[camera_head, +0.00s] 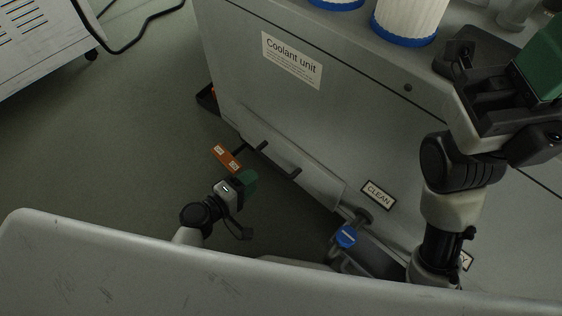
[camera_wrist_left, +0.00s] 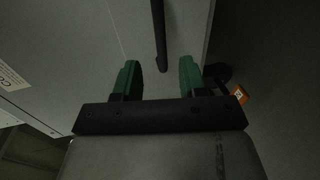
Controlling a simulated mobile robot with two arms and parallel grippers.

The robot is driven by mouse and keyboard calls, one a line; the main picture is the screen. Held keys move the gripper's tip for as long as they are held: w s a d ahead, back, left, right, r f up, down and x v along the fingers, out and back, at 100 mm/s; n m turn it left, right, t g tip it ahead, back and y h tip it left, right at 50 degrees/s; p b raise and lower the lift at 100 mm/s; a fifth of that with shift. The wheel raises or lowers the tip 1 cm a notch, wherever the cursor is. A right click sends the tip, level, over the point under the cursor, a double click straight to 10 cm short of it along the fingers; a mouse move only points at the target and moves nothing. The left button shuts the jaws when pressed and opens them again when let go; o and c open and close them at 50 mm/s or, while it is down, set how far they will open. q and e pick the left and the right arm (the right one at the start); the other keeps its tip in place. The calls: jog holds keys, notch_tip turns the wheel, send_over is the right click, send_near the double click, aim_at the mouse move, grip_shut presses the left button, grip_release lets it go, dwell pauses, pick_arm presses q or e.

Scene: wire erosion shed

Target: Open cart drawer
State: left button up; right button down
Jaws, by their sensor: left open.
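The cart is a grey cabinet labelled "Coolant unit" (camera_head: 330,120). A black bar handle (camera_head: 280,159) sits on its low front panel, where the drawer is; I cannot tell whether that panel stands out at all. My left gripper (camera_head: 246,181) is low, just in front of the handle. In the left wrist view its two green fingers (camera_wrist_left: 160,80) are apart, with the dark handle (camera_wrist_left: 158,30) running down between them, no finger clearly touching it. My right gripper (camera_head: 505,85) is at the upper right, above the cabinet; its jaw gap is not clear.
A blue knob (camera_head: 345,236) and a "CLEAN" label (camera_head: 378,195) are on the cabinet's lower front. An orange block with white labels (camera_head: 227,158) shows beside my left gripper. White blue-rimmed cylinders (camera_head: 408,18) stand on top. Open floor (camera_head: 120,140) lies left.

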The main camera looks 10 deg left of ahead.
aim_at(274, 163)
pick_arm(q)
jog(key=b+x, duration=0.2)
jog(key=x, duration=0.7)
jog(key=shift+w+d, duration=0.15)
grip_shut()
